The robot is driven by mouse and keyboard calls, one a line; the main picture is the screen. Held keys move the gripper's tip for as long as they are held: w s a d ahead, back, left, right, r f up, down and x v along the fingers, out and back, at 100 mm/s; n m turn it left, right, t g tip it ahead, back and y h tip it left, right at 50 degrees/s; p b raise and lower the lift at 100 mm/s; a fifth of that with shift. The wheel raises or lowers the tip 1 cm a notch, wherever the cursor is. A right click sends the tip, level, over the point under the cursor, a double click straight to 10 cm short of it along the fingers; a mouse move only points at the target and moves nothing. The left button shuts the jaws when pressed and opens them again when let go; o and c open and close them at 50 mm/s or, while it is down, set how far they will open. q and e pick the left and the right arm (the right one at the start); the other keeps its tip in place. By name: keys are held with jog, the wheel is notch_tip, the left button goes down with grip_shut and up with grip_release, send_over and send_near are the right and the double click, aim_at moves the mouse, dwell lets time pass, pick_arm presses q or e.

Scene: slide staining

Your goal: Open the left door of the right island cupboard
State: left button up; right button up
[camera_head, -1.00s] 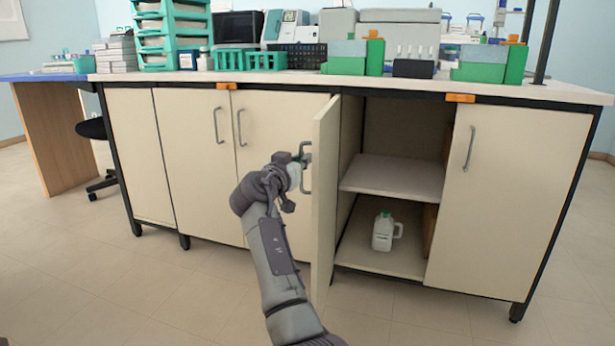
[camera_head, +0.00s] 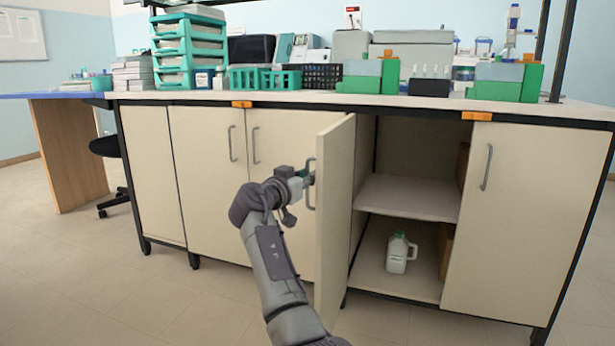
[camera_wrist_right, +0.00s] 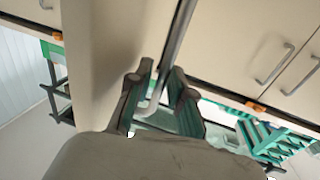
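The left door (camera_head: 334,220) of the right island cupboard is cream and stands swung well open, its free edge toward me. Its grey bar handle (camera_head: 311,164) is on the door's outer face, on the left side in the head view. My right gripper (camera_head: 307,181) is at this handle. In the right wrist view its two fingers (camera_wrist_right: 160,78) lie close on either side of the handle bar (camera_wrist_right: 179,35), near its bent end, and appear shut on it. The door panel (camera_wrist_right: 105,50) fills the left of that view. My left gripper is not in view.
The open compartment has a shelf (camera_head: 408,197) and a white jug (camera_head: 399,254) on its floor. The right door (camera_head: 523,215) is closed, as are the cupboard doors (camera_head: 205,180) to the left. Lab items crowd the worktop. The floor (camera_head: 130,300) in front is clear.

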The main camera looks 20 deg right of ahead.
jog(key=v, duration=0.7)
jog(key=shift+s+a, duration=0.2)
dwell(0.4)
